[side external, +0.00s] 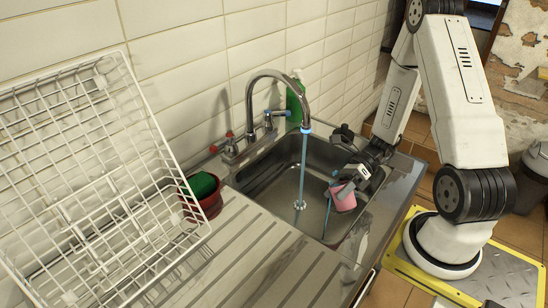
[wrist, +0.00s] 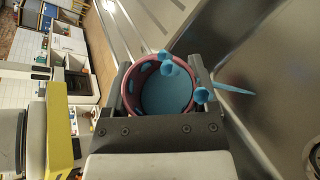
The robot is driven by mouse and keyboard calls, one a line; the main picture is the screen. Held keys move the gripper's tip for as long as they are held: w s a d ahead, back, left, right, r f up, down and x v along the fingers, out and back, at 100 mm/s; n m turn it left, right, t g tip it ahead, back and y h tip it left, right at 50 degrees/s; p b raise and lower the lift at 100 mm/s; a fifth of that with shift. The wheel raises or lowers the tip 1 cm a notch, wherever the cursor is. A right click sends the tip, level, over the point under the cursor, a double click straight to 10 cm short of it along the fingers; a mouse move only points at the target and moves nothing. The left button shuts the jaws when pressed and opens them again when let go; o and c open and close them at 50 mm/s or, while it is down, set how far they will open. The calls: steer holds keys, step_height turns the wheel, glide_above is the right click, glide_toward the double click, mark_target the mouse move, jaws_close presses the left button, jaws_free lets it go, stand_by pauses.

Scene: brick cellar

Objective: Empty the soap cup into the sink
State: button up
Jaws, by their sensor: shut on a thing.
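The pink soap cup (side external: 344,198) is held over the sink (side external: 270,176), tilted in the side view. My gripper (side external: 349,184) is shut on the cup, with one finger on each side of it in the wrist view (wrist: 163,84). There the cup's pink rim (wrist: 129,93) surrounds blue soap (wrist: 166,95), with blue blobs at the rim and a blue streak (wrist: 232,89) reaching out to the right. In the side view a thin blue stream (side external: 327,217) falls from beside the cup towards the basin floor.
The tap (side external: 277,75) runs a blue stream (side external: 302,170) into the basin, left of the cup. A green bottle (side external: 296,104) stands behind the tap. A red bowl with a green sponge (side external: 204,186) and a white dish rack (side external: 85,170) stand left.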

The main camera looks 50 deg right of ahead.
steer(key=shift+w+r+m, duration=0.15)
steer(key=shift+w+m, duration=0.05)
steer(key=shift+m, duration=0.2)
stand_by(0.4)
steer(key=shift+w+d+r+m+g+y, duration=0.15)
steer(key=shift+r+m+g+y, duration=0.25)
steer(key=shift+m, duration=0.5)
steer(key=shift+w+d+r+m+g+y, duration=0.15)
steer(key=shift+m+g+y, duration=0.35)
steer(key=shift+m+g, duration=0.3)
stand_by(2.4)
steer(key=shift+w+d+r+m+y, duration=0.15)
steer(key=shift+w+m+y, duration=0.15)
steer(key=shift+w+m, duration=0.4)
stand_by(0.7)
steer(key=shift+r+m+g, duration=0.1)
steer(key=shift+m+g, duration=0.2)
steer(key=shift+m, duration=0.2)
stand_by(0.4)
steer(key=shift+s+n, duration=0.1)
steer(key=shift+n, duration=0.3)
steer(key=shift+s+a+f+n+t, duration=0.15)
steer(key=shift+s+n+t, duration=0.1)
steer(key=shift+s+n, duration=0.15)
steer(key=shift+s+a+f+n+t, duration=0.1)
steer(key=shift+s+a+n+t, duration=0.05)
steer(key=shift+s+n+t, duration=0.2)
steer(key=shift+f+n+h, duration=0.15)
steer(key=shift+n+h, duration=0.4)
steer(key=shift+h, duration=0.05)
